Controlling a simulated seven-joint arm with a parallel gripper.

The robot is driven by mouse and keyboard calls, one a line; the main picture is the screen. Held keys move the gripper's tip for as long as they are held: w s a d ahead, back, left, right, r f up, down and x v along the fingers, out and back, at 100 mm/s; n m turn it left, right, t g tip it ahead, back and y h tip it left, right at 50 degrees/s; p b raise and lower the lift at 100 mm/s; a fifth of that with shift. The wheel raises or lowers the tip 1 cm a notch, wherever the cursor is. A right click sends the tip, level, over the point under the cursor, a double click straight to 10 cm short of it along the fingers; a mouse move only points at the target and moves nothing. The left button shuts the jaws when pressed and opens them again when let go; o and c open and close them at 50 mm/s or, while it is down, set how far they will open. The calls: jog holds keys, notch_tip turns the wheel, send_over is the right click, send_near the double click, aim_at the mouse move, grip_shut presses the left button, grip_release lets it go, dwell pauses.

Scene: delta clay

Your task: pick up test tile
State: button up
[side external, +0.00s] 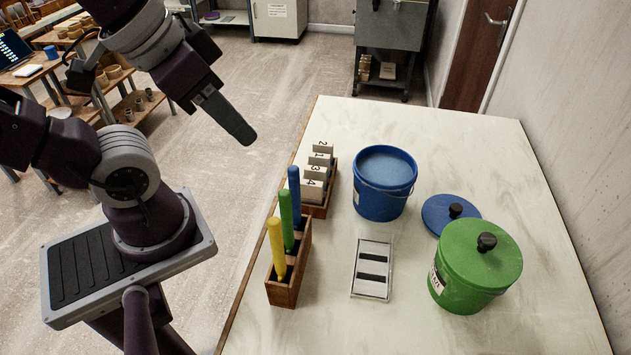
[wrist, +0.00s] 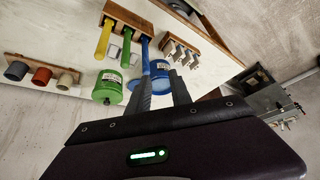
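Several white test tiles (side external: 316,172), with the numbers 2, 1, 3 and 4 showing, stand upright in a small wooden rack (side external: 319,211) at the table's left edge. The tiles (wrist: 178,52) and their rack (wrist: 196,42) also show at the upper right of the wrist view. My gripper (side external: 246,137) hangs in the air left of the table, higher than the rack and apart from it. In the wrist view its two fingers (wrist: 160,78) are spread with nothing between them. In the side view the fingers overlap.
A wooden holder (side external: 283,290) with yellow, green and blue handled tools stands nearer the camera than the tile rack. A blue bucket (side external: 383,190), a blue lid (side external: 438,214), a lidded green bucket (side external: 470,278) and a white plate with two dark slots (side external: 372,284) occupy the table. The far table end is clear.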

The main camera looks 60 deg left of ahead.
jog(key=m+g, duration=0.5)
jog(key=m, duration=0.4)
send_over(316, 168)
jog(key=f, duration=1.4)
jog(key=shift+s+f, duration=0.3)
jog(key=shift+s, duration=0.05)
jog(key=shift+g, duration=0.3)
jog(key=f, duration=0.7)
jog(key=shift+w+f, duration=0.25)
jog(key=shift+f, duration=0.15)
grip_shut()
